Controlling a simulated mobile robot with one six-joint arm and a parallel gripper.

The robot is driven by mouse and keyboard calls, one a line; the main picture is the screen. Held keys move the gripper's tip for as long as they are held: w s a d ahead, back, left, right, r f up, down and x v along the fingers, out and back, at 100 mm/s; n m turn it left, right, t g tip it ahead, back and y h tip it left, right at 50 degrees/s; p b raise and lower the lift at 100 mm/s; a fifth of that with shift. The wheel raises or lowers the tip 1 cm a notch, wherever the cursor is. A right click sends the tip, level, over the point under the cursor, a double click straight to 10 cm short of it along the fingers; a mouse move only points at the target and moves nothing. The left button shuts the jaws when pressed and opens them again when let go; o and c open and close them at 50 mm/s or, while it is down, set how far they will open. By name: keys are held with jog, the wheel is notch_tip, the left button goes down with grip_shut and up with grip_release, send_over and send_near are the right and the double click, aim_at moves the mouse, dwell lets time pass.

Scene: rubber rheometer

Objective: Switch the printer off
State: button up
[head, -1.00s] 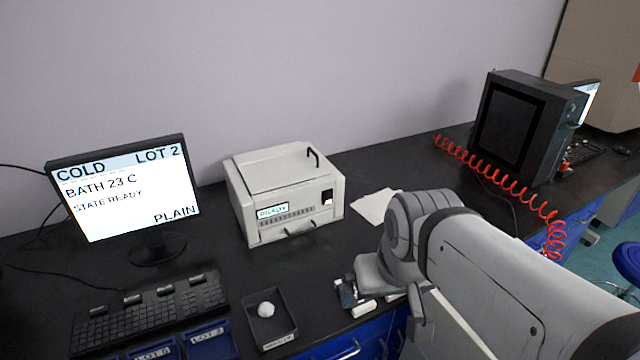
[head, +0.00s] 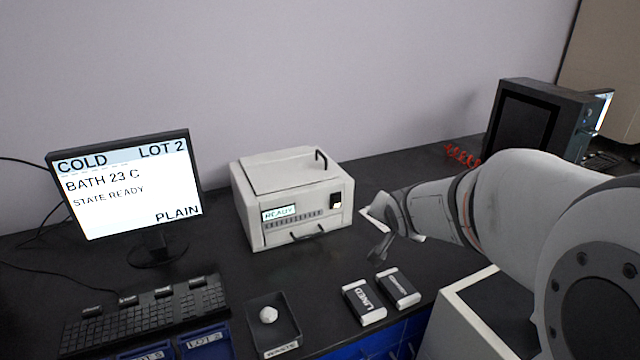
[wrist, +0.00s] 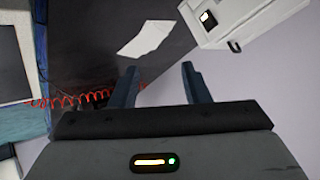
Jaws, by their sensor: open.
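The printer (head: 292,200) is a white box on the black bench, with a lit display (head: 279,213) reading READY. A black rocker switch (head: 336,200) with a light part sits at the right of its front face. In the wrist view the printer (wrist: 245,20) is at the top right, upside down, with the switch (wrist: 208,19) showing. My gripper (head: 378,250) is just right of and in front of the printer, apart from it. In the wrist view the gripper (wrist: 160,85) has its two fingers spread with nothing between them.
A monitor (head: 125,190) and keyboard (head: 145,312) stand at the left. A dark tray (head: 290,335) with a white lump and two labelled boxes (head: 364,302) (head: 398,289) lie in front. A white sheet (wrist: 146,38) lies beside the printer. A dark machine (head: 530,125) stands at right.

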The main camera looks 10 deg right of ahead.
jog(key=w+f+m+t+b, duration=0.1)
jog(key=w+f, duration=0.1)
jog(key=w, duration=0.1)
jog(key=w+f+m+t+y+b, duration=0.1)
jog(key=w+f, duration=0.1)
jog(key=w, duration=0.1)
jog(key=w+d+f+m+t+b, duration=0.1)
jog(key=w+f, duration=0.1)
jog(key=w, duration=0.1)
jog(key=shift+w+f+b, duration=0.3)
jog(key=shift+w+b, duration=0.05)
jog(key=c, duration=0.4)
jog(key=w+f+m+y+b, duration=0.1)
jog(key=w+f, duration=0.1)
jog(key=w+f+m+t+y+b, duration=0.1)
jog(key=w+f+y+b, duration=0.1)
jog(key=f, duration=0.1)
jog(key=w+a+f+m+t+y+b, duration=0.1)
jog(key=w+f, duration=0.2)
jog(key=shift+y, duration=0.4)
grip_shut()
jog(key=shift+w+a+f+m+t+y+b, duration=0.15)
jog(key=shift+f+m+t+y+b, duration=0.15)
jog(key=shift+m+t+y+b, duration=0.15)
